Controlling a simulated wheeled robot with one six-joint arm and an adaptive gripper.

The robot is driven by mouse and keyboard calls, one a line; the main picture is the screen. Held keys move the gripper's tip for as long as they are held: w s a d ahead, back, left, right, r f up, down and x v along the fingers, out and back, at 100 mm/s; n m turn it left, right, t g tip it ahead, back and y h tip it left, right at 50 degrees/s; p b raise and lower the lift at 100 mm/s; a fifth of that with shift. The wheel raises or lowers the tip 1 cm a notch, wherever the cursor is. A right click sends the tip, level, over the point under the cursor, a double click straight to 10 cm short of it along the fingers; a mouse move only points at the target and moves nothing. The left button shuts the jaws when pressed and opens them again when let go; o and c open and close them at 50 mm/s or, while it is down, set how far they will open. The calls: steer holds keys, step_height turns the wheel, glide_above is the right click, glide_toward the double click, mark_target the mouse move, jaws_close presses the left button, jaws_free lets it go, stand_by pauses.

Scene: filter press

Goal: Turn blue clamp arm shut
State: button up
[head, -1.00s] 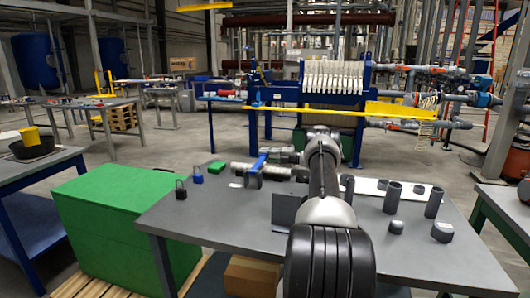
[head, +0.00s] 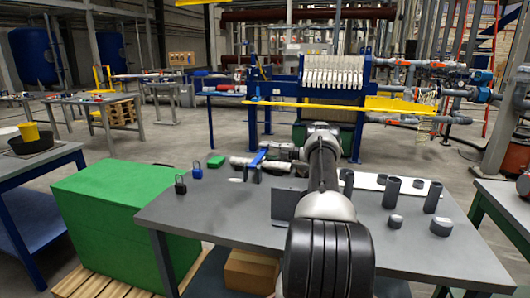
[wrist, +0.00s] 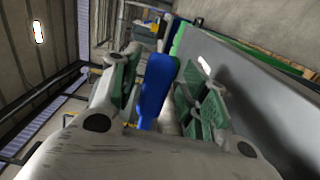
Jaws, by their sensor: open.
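The blue clamp arm (head: 257,158) stands out from a grey pipe fitting (head: 243,164) on the grey table, left of my arm in the head view. In the wrist view the blue clamp arm (wrist: 157,85) reaches up between the two green-padded fingers of my gripper (wrist: 160,95). The gripper is open, with a finger on either side of the blue arm. The blue arm looks nearer the left finger; whether it touches is unclear.
A black padlock (head: 180,185), a blue padlock (head: 196,170) and a green block (head: 215,161) sit left of the fitting. A grey upright plate (head: 284,205) stands near my arm. Several dark cylinders (head: 391,192) stand on the right. The table's front left is clear.

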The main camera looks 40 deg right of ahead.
steer(key=v, duration=1.2)
